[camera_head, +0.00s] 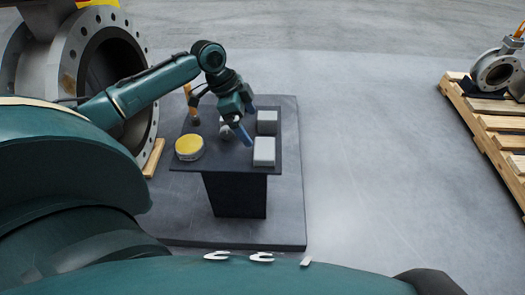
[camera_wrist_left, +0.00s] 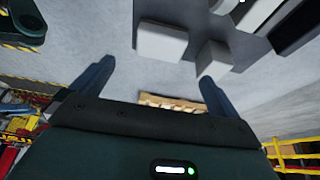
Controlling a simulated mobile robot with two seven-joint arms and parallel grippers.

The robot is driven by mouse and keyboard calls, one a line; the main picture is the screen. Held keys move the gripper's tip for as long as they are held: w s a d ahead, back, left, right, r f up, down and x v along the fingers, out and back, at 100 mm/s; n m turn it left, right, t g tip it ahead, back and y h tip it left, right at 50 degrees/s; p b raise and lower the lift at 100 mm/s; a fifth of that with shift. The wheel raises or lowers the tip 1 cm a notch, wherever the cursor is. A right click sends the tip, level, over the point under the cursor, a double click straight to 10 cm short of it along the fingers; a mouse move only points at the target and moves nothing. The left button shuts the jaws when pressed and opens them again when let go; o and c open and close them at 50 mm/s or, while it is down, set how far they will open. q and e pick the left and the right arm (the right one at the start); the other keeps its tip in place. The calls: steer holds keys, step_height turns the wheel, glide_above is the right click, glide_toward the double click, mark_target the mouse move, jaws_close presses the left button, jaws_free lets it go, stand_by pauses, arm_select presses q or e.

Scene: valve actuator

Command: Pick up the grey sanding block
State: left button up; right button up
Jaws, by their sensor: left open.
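Two light grey blocks lie on the right side of a small dark table (camera_head: 229,162). The front block (camera_head: 264,151) looks larger than the back block (camera_head: 267,121); I cannot tell which is the sanding block. In the left wrist view, a larger block (camera_wrist_left: 162,42) and a smaller block (camera_wrist_left: 213,55) show beyond the fingers. My left gripper (camera_head: 246,121) is over the table, just left of the blocks, with blue fingers apart and nothing between them. It also shows open in the left wrist view (camera_wrist_left: 154,85). My right gripper is out of view.
A yellow-topped round tin (camera_head: 189,147) stands at the table's left. A small silvery item (camera_head: 226,131) lies partly hidden under my left gripper. An orange-handled tool (camera_head: 190,102) is at the back left. A large flanged pipe (camera_head: 100,70) stands left; a pallet (camera_head: 490,128) lies far right.

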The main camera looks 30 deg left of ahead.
mark_target(265, 148)
arm_select(q)
steer(key=b+x, duration=0.1)
steer(key=x, duration=0.5)
steer(key=shift+d, duration=0.1)
steer(key=b+x, duration=0.2)
steer(key=x, duration=0.3)
steer(key=shift+w, duration=0.15)
steer(key=shift+f, duration=0.15)
steer(key=c, duration=1)
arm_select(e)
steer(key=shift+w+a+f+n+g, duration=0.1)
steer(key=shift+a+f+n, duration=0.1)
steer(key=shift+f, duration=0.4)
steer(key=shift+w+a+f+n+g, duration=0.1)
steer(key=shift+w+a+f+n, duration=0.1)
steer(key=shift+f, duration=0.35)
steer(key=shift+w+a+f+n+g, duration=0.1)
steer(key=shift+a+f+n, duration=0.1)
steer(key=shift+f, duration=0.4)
arm_select(q)
steer(key=shift+o, duration=0.2)
step_height(265, 148, up, 10)
steer(key=p, duration=0.3)
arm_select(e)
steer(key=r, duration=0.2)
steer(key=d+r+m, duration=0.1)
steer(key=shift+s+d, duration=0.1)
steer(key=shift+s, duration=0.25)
